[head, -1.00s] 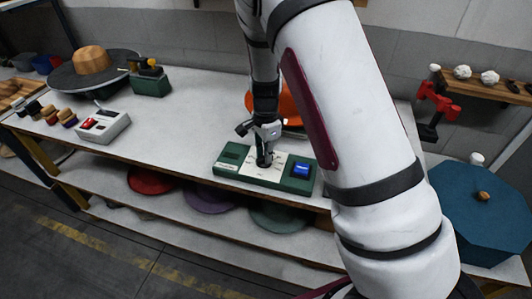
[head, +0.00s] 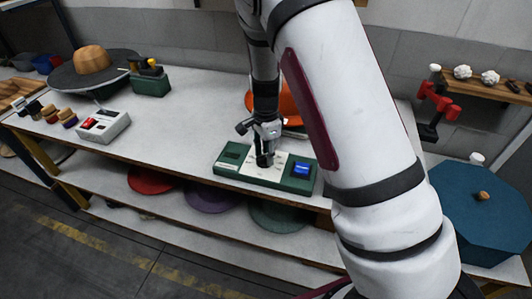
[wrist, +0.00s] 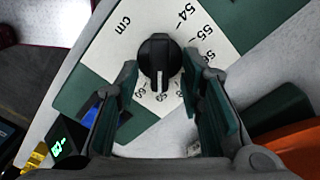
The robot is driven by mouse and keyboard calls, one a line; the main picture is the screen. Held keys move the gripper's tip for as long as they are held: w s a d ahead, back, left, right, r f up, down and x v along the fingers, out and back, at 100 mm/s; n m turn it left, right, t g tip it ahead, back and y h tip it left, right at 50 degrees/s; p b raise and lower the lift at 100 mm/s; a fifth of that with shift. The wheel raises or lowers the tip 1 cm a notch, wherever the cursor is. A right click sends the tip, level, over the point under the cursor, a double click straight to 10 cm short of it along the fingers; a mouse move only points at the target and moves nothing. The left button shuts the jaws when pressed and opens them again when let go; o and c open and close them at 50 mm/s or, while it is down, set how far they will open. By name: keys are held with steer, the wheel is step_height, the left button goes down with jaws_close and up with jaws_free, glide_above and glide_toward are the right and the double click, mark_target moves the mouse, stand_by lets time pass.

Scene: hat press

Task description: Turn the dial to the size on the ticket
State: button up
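The plate is on a green box (head: 228,168) at the table's front edge. My gripper (wrist: 160,78) points down at the dial, one green-padded finger on each side of the knob. Narrow gaps seem to show, so it looks open around the knob. In the head view my gripper (head: 264,160) hides the knob. I cannot make out a ticket or read the knob's setting for sure.
A blue button (head: 301,169) is on the box's right end. An orange thing (head: 291,108) stands behind my gripper. The middle of the table is clear.

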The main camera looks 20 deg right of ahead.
step_height(320, 180, up, 12)
steer(key=shift+f, duration=0.15)
stand_by(0.6)
steer(key=s+r+n+t+y, duration=0.2)
steer(key=s+r+n, duration=0.6)
steer(key=s+r, duration=0.55)
steer(key=s+r+n+t+h, duration=0.2)
steer(key=s+n, duration=0.6)
steer(key=s, duration=0.6)
steer(key=shift+a+r+n+t, duration=0.25)
steer(key=shift+r+t, duration=0.35)
steer(key=shift+r, duration=0.35)
